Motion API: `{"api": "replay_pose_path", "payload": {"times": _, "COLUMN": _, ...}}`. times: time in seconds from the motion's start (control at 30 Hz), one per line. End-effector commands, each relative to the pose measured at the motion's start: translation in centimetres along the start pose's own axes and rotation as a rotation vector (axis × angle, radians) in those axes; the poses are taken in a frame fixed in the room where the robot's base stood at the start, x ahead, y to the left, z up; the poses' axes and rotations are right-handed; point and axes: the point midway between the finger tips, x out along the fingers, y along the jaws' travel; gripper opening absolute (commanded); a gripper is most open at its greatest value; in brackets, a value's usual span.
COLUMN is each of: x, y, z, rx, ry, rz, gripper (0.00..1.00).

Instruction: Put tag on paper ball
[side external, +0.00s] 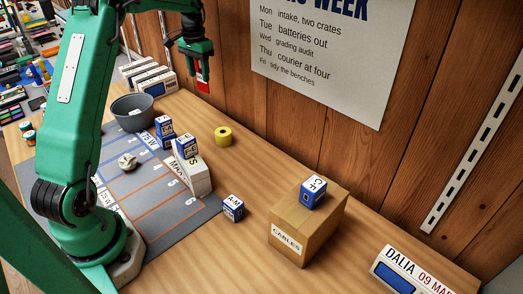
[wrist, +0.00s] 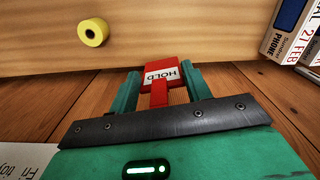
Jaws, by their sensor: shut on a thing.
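My gripper (side external: 202,62) is shut on a red and white tag (wrist: 161,72) that reads HOLD. The tag (side external: 203,87) hangs below the jaws in the side view, raised high near the wooden wall. In the wrist view the tag sits between the green fingers of my gripper (wrist: 160,85). A crumpled, pale paper ball (side external: 128,162) lies on the grey mat (side external: 165,226), well below and to the left of my gripper. The paper ball is not visible in the wrist view.
A grey bowl (side external: 132,112) stands behind the paper ball. Blue and white boxes (side external: 165,130) and a white box (side external: 194,176) stand to its right. A yellow roll (side external: 223,136) lies beyond the mat. A cardboard CABLES box (side external: 307,222) bears a blue box. Bare table lies around the roll.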

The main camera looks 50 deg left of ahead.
Motion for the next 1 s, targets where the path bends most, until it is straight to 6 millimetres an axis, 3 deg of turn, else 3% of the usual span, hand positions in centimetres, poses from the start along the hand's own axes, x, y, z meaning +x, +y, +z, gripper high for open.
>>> {"api": "replay_pose_path", "payload": {"times": 0.37, "x": -2.6, "y": 1.5, "z": 3.6, "rx": -0.2, "ry": 0.002, "rz": 0.0, "gripper": 0.27}}
{"api": "replay_pose_path", "payload": {"times": 1.0, "x": -6.5, "y": 5.9, "z": 14.5, "rx": -0.744, "ry": 0.002, "rz": 0.0, "gripper": 0.27}}
